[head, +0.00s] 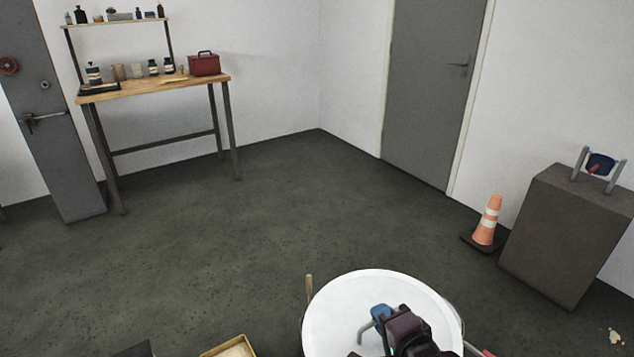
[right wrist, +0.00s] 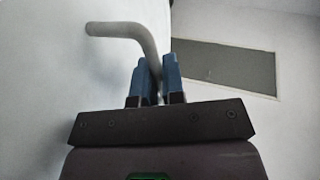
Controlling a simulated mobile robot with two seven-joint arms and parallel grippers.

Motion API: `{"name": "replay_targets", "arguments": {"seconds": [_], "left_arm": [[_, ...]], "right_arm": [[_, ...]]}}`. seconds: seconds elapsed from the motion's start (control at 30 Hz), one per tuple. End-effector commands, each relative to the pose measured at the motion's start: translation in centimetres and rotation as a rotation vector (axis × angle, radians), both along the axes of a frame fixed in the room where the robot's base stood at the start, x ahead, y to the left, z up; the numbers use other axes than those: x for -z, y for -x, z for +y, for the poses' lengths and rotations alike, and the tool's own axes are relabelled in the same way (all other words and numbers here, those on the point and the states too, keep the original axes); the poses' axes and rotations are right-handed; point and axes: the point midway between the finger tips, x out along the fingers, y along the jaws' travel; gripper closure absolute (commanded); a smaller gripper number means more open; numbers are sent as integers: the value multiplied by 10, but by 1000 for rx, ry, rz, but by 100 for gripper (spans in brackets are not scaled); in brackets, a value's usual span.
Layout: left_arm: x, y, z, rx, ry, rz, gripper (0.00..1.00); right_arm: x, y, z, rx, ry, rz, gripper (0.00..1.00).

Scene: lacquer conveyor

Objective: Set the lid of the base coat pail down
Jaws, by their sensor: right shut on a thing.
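The lid (head: 340,305) is a large white disc at the bottom centre of the head view. It fills the left of the right wrist view as a pale surface (right wrist: 45,80). A grey bent handle (right wrist: 130,32) stands out from it. My right gripper (head: 378,314) is over the lid, and its blue fingers are shut on the handle, seen close up in the right wrist view (right wrist: 158,78). The pail under the lid is mostly hidden, so I cannot tell whether the lid rests on it. My left gripper is not in view.
A wooden stick (head: 309,288) shows beside the lid's left edge. A yellow-rimmed tray (head: 208,353) is at the bottom, left of the lid. A traffic cone (head: 489,222) and dark block (head: 555,240) stand right. A workbench (head: 150,88) is at the back left. Open floor lies between.

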Motion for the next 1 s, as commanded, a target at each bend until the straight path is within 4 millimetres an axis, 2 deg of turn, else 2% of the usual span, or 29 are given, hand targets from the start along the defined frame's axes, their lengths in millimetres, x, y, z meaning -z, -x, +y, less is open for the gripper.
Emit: {"name": "replay_targets", "arguments": {"seconds": [0.03,0.1,0.3,0.5,0.8,0.9,1.0], "left_arm": [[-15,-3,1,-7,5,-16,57],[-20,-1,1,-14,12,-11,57],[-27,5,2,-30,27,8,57],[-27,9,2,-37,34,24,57],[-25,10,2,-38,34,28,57],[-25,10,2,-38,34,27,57],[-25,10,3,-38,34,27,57]], "right_arm": [[-36,11,-11,44,-6,-20,100],[-59,25,-26,105,-6,-19,100],[-102,62,-65,258,-5,-9,100],[-118,80,-84,337,-3,-3,100],[-163,81,-86,349,-7,-5,100],[-164,82,-86,347,-2,2,100],[-149,82,-86,344,1,6,100]]}}
